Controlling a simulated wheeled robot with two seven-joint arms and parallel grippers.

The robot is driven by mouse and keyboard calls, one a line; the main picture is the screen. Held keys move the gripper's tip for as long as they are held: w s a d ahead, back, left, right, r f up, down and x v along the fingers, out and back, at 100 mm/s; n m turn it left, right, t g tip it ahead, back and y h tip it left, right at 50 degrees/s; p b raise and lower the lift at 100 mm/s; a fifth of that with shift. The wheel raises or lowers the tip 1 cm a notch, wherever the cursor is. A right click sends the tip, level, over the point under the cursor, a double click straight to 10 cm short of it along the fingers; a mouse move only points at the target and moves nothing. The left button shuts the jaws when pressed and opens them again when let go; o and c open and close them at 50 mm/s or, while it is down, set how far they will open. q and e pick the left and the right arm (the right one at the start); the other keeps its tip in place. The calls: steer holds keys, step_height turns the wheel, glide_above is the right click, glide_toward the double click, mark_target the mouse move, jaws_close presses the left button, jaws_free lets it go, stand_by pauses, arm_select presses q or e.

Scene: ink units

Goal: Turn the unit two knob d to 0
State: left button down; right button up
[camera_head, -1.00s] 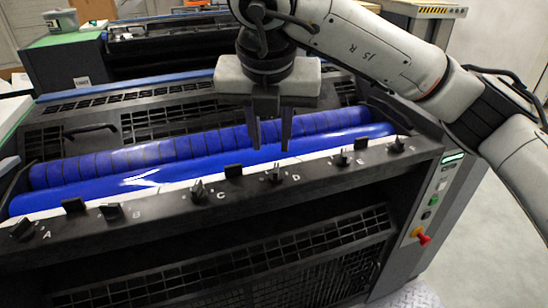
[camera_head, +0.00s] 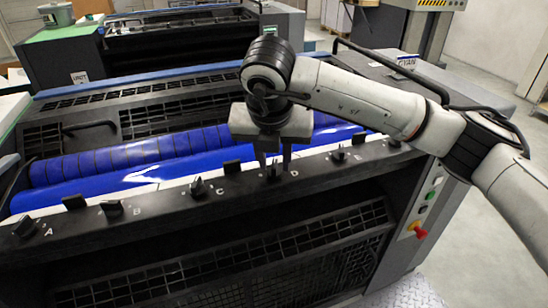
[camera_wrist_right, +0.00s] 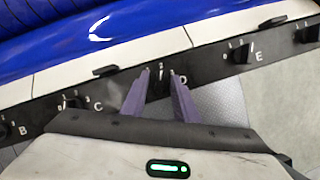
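Knob D (camera_head: 272,172) is a small black knob on the dark rail at the front of the blue-roller unit. In the right wrist view, knob D (camera_wrist_right: 157,88) and its white letter lie between the purple-grey fingers. My right gripper (camera_head: 275,163) points down at the knob, with one finger on each side. In the right wrist view the gripper (camera_wrist_right: 159,75) has its fingers apart, with dark gaps beside the knob, so I see no clear contact. The fingers partly hide the knob and its scale, so its setting cannot be read. My left gripper is not in view.
Knob C (camera_head: 198,187) stands to the left and knob E (camera_head: 338,155) to the right on the same rail (camera_head: 240,192). Black tabs (camera_head: 232,167) stick up between knobs. Blue rollers (camera_head: 140,175) lie behind. A red switch (camera_head: 420,232) is on the side panel.

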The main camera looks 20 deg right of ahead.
jaws_close()
